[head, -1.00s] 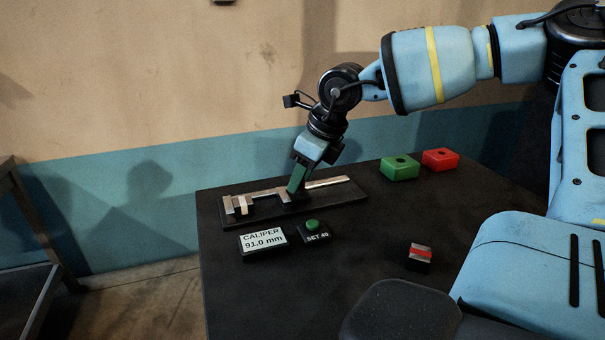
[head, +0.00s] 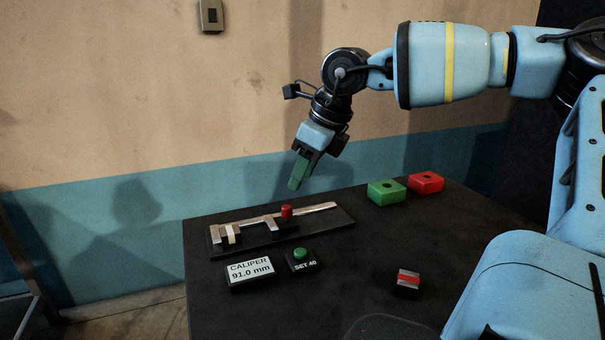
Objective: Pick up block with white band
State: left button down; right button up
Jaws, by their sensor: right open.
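I see no block that clearly shows a white band. A small silver-and-dark block with a red band (head: 408,281) lies on the dark table toward the front right. A caliper (head: 322,210) lies on a black base at the back left; a pale piece (head: 233,234) stands at its left end, and I cannot tell whether that is a jaw or a banded block. A red knob (head: 287,211) stands on the slider. My right gripper (head: 297,176), with green fingers, is open and empty above the caliper, pointing down and clear of the knob. My left gripper is out of view.
A display reading 91.0 mm (head: 250,272) and a SET 40 box with a green button (head: 300,255) stand before the caliper. A green block (head: 386,193) and a red block (head: 427,182), each with a hole, sit at the back right. The table's middle (head: 350,250) is free.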

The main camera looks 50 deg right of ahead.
aim_at(231, 236)
jog(key=k, duration=1.5)
